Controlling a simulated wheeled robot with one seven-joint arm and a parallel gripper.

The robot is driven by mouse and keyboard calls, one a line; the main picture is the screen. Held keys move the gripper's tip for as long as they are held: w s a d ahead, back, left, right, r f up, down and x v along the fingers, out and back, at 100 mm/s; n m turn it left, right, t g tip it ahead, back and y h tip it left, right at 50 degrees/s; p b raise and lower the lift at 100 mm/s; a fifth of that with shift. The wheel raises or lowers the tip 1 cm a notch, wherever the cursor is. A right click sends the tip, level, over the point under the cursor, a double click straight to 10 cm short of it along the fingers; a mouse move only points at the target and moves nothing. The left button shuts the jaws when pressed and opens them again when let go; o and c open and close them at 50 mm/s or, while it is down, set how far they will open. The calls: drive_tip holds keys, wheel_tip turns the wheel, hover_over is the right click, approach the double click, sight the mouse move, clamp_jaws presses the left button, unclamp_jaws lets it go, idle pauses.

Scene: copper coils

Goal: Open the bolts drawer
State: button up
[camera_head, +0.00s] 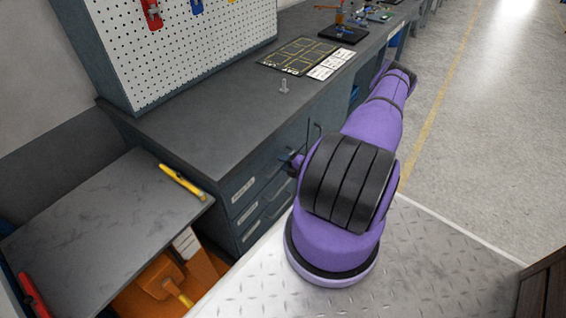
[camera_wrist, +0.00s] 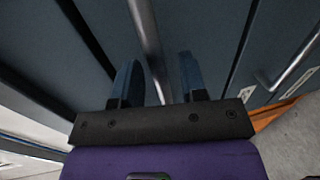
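A stack of grey-blue drawers (camera_head: 262,186) with pale labels and bar handles is set in the workbench, left of my arm. The drawers look shut. The labels are too small to read, so I cannot tell which is the bolts drawer. My gripper (camera_head: 293,163) is at the drawer fronts, mostly hidden behind my purple arm. In the wrist view my gripper (camera_wrist: 159,62) is open. A grey metal bar handle (camera_wrist: 147,32) runs between its two blue fingers, with a gap on each side.
The bench top (camera_head: 200,125) carries a bolt-like piece (camera_head: 284,87) and a dark marked mat (camera_head: 300,55). A lower grey table (camera_head: 100,215) with a yellow-handled tool (camera_head: 183,182) stands at left, an orange bin (camera_head: 160,280) below it. Another handle (camera_wrist: 292,65) shows in the wrist view.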

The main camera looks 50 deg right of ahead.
drive_tip(key=shift+w, duration=0.4)
drive_tip(key=shift+c, duration=0.4)
clamp_jaws()
drive_tip(key=shift+s, duration=0.1)
drive_tip(key=f+v, duration=0.3)
drive_tip(key=v, duration=1.1)
drive_tip(key=s+f+v, duration=0.1)
drive_tip(key=f+v, duration=0.2)
drive_tip(key=v, duration=1.1)
drive_tip(key=shift+s+d, duration=0.15)
drive_tip(key=shift+s, duration=0.35)
drive_tip(key=shift+o, duration=0.4)
unclamp_jaws()
drive_tip(key=shift+r, duration=0.1)
